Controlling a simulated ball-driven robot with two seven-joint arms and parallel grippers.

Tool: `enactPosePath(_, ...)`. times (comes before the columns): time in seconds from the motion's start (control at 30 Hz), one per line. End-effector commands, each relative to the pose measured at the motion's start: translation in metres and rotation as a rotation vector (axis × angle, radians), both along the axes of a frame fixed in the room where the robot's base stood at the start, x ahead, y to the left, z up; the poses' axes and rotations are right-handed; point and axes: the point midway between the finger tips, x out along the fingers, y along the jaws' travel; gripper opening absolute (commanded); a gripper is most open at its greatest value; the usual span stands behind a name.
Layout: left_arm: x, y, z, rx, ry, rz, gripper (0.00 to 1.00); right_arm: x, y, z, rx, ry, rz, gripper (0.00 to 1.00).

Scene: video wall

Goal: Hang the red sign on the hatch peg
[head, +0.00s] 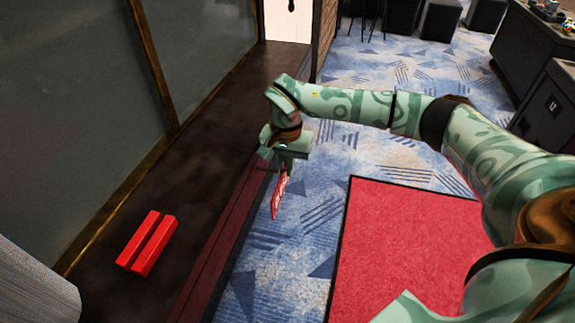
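The red sign (279,196) is a thin red plate with pale markings, seen almost edge-on. It hangs below my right gripper (285,158), whose fingers look closed on its upper end. The sign is in the air near the ledge's front edge. A white panel (288,20) stands at the far end of the ledge, with a small dark fitting (291,5) at the picture's top edge. I cannot tell whether this fitting is the hatch peg. My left gripper is out of view.
A dark ledge (190,170) runs along the glass panels (70,100) at left. Two red bars (147,243) lie side by side on it. A red mat (400,250) lies on the blue carpet. Dark cabinets (545,60) stand at the right, and dark stools (440,18) at the back.

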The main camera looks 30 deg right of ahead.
Motion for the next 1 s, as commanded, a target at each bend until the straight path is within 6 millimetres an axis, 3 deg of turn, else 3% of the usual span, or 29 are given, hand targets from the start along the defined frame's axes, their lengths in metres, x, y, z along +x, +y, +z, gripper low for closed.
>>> enactPosePath(1.0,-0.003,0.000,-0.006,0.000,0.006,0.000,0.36,0.010,0.010,-0.013,0.001,-0.004,0.003,0.00)
